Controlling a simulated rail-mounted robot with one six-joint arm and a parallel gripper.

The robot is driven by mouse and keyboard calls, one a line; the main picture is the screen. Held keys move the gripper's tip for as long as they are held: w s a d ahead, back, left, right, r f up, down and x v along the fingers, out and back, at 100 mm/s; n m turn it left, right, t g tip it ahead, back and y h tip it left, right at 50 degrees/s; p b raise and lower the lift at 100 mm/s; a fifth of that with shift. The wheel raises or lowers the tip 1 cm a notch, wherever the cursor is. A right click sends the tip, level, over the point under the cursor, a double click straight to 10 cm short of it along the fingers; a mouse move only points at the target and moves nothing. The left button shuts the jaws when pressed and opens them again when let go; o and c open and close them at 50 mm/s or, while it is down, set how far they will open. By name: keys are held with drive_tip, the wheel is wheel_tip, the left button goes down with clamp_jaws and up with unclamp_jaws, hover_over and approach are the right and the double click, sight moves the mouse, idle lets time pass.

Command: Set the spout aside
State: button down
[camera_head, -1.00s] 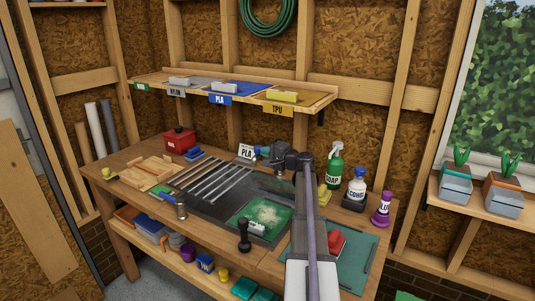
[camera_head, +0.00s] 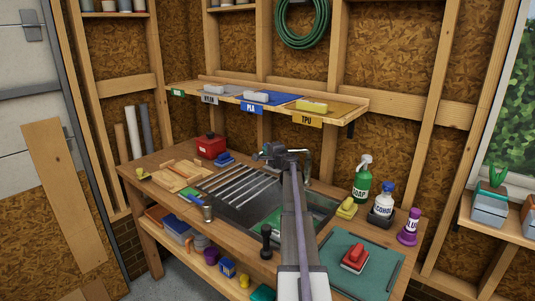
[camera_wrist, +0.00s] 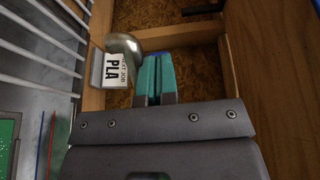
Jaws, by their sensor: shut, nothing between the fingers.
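The spout is a curved metal tap at the back of the sink (camera_head: 325,205). In the head view the spout (camera_head: 308,163) rises just right of my gripper (camera_head: 262,155), partly hidden by my arm. In the wrist view the rounded metal end of the spout (camera_wrist: 124,44) is just left of my gripper's teal fingers (camera_wrist: 155,75). The fingers are together and hold nothing. I cannot tell whether they touch the spout.
Grey bars (camera_head: 240,184) cross the sink's left part. Soap (camera_head: 362,180) and alcohol (camera_head: 382,203) bottles and a yellow sponge (camera_head: 347,208) are at right. A shelf (camera_head: 275,103) overhangs behind.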

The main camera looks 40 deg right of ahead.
drive_tip(key=shift+w+d+r, duration=0.25)
drive_tip(key=shift+w, duration=0.1)
drive_tip(key=shift+w+r, duration=0.1)
drive_tip(key=shift+r, duration=0.05)
drive_tip(key=s+a+p, duration=0.1)
drive_tip(key=s+a, duration=0.9)
drive_tip(key=s, duration=0.1)
drive_tip(key=shift+r, duration=0.2)
drive_tip(key=shift+a, duration=0.15)
